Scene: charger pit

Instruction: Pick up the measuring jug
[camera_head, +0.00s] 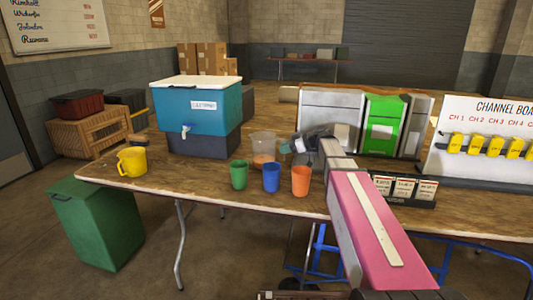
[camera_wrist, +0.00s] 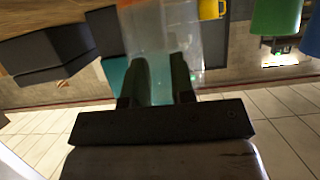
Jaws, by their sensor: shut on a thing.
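In the wrist view the clear jug (camera_wrist: 165,30) fills the space at and beyond the fingers. My gripper (camera_head: 285,147) reaches it from the right in the head view. Its two dark fingers (camera_wrist: 160,75) are shut on the jug's near side in the wrist view. I cannot tell whether the jug's base is touching the table.
Green (camera_head: 239,174), blue (camera_head: 271,177) and orange (camera_head: 301,181) cups stand in front of the jug. A yellow mug (camera_head: 131,162) is at the left, a teal cooler (camera_head: 195,110) behind. Binders (camera_head: 382,125) and a channel board (camera_head: 485,145) stand right. A green bin (camera_head: 95,225) is on the floor.

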